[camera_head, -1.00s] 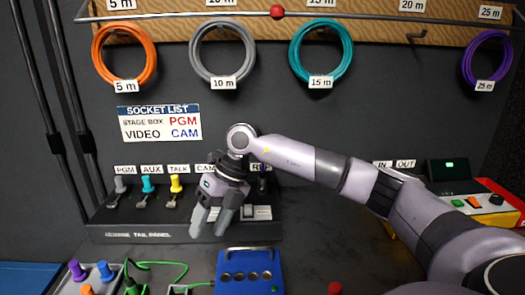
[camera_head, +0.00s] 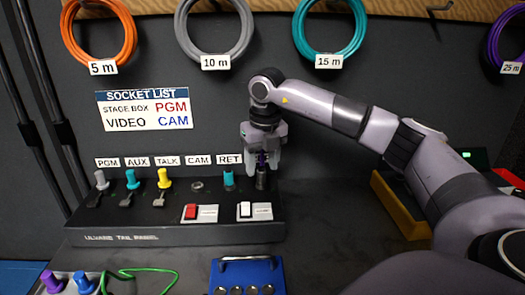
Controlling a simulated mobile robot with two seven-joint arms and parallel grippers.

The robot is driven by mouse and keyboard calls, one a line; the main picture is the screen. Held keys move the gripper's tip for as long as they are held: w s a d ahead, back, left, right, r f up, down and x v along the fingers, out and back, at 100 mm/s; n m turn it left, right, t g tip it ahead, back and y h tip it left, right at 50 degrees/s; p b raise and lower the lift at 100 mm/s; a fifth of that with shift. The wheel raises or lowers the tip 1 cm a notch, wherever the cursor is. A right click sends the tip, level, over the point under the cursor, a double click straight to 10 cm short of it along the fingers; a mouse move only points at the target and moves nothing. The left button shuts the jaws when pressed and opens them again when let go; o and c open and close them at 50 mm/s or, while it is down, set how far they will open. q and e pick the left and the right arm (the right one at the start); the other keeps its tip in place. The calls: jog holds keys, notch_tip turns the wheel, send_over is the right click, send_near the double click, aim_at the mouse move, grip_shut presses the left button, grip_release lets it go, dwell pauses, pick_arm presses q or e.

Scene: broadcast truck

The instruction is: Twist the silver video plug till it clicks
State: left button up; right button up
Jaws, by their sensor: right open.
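The tail panel (camera_head: 180,234) has a labelled row of sockets. A grey plug (camera_head: 101,180) stands upright at PGM. The CAM socket (camera_head: 198,187) shows a low dark ring with no tall plug. A dark grey metallic cylinder (camera_head: 262,181) stands at the panel's right end, past RET. I cannot tell whether it or the grey plug is the silver video plug. My right gripper (camera_head: 263,164) points down with open fingers on either side of the cylinder's top, where a purple part shows. Contact cannot be told. My left gripper is not in view.
Teal and yellow plugs stand at AUX (camera_head: 132,180) and TALK (camera_head: 164,179). A teal piece (camera_head: 228,178) is at RET, left of my gripper. A blue case (camera_head: 247,268) and green cable (camera_head: 135,274) are nearer.

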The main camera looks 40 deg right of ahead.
aim_at(262, 166)
jog(key=shift+w+d+f, duration=0.1)
jog(key=shift+w+f, duration=0.1)
jog(key=shift+f, duration=1.3)
grip_shut()
jog(key=c, duration=0.8)
grip_release()
jog(key=shift+c, duration=0.9)
